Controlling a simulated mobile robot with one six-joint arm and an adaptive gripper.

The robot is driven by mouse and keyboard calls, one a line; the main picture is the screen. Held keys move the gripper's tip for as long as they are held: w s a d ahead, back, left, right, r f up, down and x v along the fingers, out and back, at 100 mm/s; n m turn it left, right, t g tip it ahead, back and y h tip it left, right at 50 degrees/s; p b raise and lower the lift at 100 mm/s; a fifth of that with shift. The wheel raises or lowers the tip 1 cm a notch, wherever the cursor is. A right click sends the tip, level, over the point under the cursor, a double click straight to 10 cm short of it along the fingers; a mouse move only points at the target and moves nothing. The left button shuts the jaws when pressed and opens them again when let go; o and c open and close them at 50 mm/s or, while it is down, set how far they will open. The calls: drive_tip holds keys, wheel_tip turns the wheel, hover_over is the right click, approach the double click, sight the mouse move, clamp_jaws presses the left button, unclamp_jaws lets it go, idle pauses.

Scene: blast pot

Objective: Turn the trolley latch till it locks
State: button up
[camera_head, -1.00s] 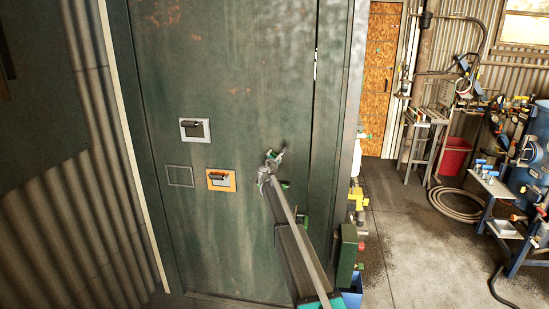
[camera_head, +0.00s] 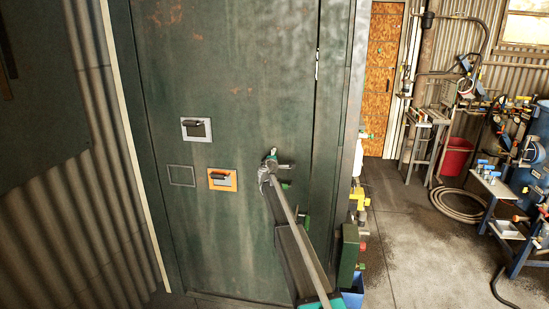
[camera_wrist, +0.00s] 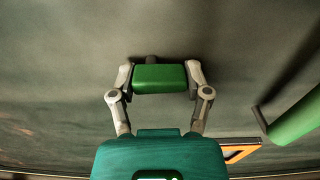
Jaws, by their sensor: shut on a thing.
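A green handle block (camera_wrist: 160,78) lies between my gripper's fingers in the wrist view, against the dark green metal panel. My gripper (camera_wrist: 160,80) is shut on it, with one finger at each end of the block. A dark stub shows just behind the block. In the head view my gripper (camera_head: 272,158) is at the panel (camera_head: 235,80), right of the orange-framed plate (camera_head: 222,179). A short grey piece sticks out level to its right there. The gripped handle is mostly hidden in the head view. No label shows which fitting is the trolley latch.
A second green handle (camera_wrist: 295,118) stands to the right in the wrist view. A white-framed plate (camera_head: 196,129) and an empty frame (camera_head: 180,176) are on the panel.

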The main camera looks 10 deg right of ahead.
drive_tip(key=shift+m, duration=0.5)
drive_tip(key=o, duration=1.2)
drive_tip(key=shift+c, duration=0.2)
drive_tip(key=v, duration=1.2)
